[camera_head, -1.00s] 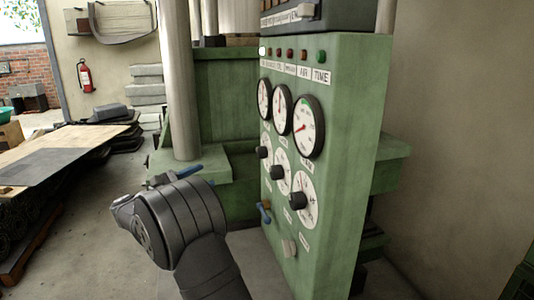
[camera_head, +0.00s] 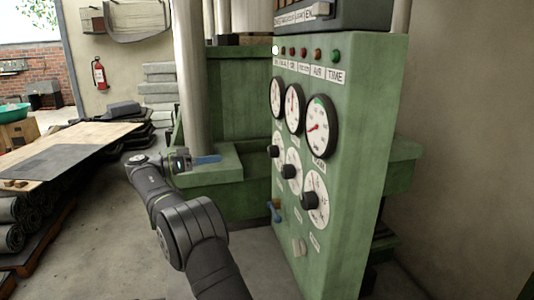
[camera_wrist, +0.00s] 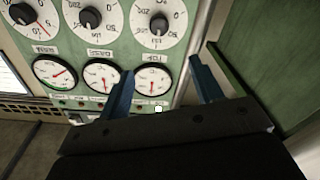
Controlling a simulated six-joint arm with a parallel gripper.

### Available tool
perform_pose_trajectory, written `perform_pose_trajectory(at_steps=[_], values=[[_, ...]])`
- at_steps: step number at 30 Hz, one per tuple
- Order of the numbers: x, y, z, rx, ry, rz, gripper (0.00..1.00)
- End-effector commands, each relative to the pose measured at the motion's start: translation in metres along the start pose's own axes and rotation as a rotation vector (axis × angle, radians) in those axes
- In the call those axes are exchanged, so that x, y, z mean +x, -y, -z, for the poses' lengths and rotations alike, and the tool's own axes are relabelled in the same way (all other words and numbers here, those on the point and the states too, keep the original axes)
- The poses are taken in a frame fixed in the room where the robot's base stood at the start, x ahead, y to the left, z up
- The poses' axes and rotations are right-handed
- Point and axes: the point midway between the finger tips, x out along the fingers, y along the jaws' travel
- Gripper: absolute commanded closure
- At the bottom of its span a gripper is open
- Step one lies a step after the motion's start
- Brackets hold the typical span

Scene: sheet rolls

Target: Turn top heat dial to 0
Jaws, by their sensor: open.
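A green control panel (camera_head: 352,130) carries three black knobs on white scales. The leftmost dial (camera_head: 276,181) is partly seen edge-on; in the wrist view, which is upside down, it is the rightmost dial (camera_wrist: 158,24). The label between it and the gauge below seems to read TOP. The middle dial (camera_head: 289,171) and right dial (camera_head: 310,200) sit beside it. My gripper (camera_head: 207,160) is left of the panel, apart from it, with its blue fingers pointing toward it. In the wrist view the fingers (camera_wrist: 161,66) are spread and empty, framing the rightmost gauge.
Three round gauges (camera_head: 319,126) and a row of small lamps (camera_head: 304,53) sit above the dials. A blue-handled lever (camera_head: 277,213) and a pale switch (camera_head: 298,247) are lower down. A metal column (camera_head: 186,80) stands behind my gripper. A table (camera_head: 95,140) is at left.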

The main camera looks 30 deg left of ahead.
Motion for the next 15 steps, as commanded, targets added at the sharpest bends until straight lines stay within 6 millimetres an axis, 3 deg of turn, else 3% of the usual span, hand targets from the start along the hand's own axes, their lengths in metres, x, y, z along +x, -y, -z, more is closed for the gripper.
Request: perform_pose_trajectory(at_steps=[6,11,15], values=[[0.002,0.003,0.003,0.344,0.038,-0.024,0.41],[0.004,0.004,0.004,0.435,0.046,-0.033,0.41],[0.017,0.003,0.004,0.443,0.046,-0.034,0.41]])
